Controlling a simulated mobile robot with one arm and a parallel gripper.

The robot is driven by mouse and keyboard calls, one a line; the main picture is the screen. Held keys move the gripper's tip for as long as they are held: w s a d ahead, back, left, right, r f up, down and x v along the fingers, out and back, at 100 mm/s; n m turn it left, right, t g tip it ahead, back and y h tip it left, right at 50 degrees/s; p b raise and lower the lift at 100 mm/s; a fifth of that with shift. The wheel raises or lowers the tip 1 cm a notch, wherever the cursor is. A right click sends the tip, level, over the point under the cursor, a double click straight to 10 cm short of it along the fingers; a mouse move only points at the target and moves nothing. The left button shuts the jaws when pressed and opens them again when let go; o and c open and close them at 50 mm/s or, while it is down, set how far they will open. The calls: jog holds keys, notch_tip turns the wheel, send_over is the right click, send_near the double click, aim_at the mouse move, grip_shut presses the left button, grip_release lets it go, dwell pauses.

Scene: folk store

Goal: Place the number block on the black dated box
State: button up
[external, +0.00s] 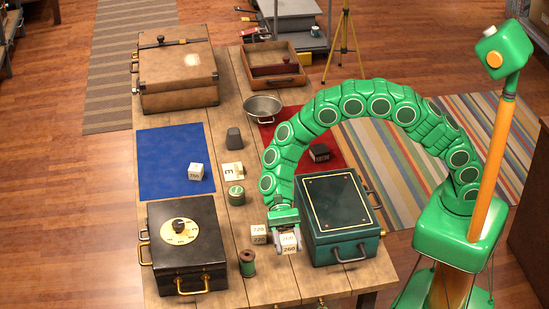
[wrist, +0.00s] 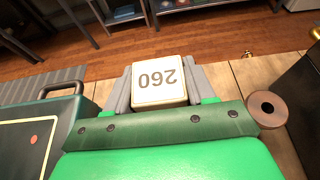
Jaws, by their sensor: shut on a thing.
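My gripper (external: 286,246) is shut on a white number block (external: 289,243), beside the green case. A small black box with pale lettering (external: 320,153) sits on the red mat, behind my arm's curve. A larger black case with a gold dial (external: 185,240) stands at the front left. I cannot read a date on either.
Another white number block (external: 258,234) stands just left of my gripper, with a green spool (external: 247,263) in front. The green case (external: 345,220) is close on the right. One more number block (external: 196,172) is on the blue mat (external: 160,150), which is mostly clear.

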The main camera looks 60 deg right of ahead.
notch_tip(320, 180, up, 12)
jog(key=w+d+m+t+y, duration=0.1)
jog(key=w+d+m+t, duration=0.1)
jog(key=w+d, duration=0.5)
jog(key=w+d+m+t+y, duration=0.1)
jog(key=w+d+m+t, duration=0.1)
jog(key=d, duration=0.9)
jog(key=w+d+m+t+y, duration=0.1)
jog(key=w+d+m+t, duration=0.3)
jog(key=d, duration=0.5)
jog(key=s+d+m+t, duration=0.3)
jog(key=d+t, duration=0.1)
jog(key=d, duration=1)
jog(key=s+d+m+t, duration=0.2)
jog(key=d+m+t, duration=0.1)
jog(key=d, duration=1.1)
send_over(316, 149)
jog(key=s, duration=0.1)
notch_tip(316, 149, down, 14)
jog(key=shift+s+a+r, duration=0.1)
jog(key=shift+r, duration=0.15)
jog(key=shift+w+f+n, duration=0.3)
jog(key=shift+w+f, duration=0.3)
jog(key=shift+f, duration=1.65)
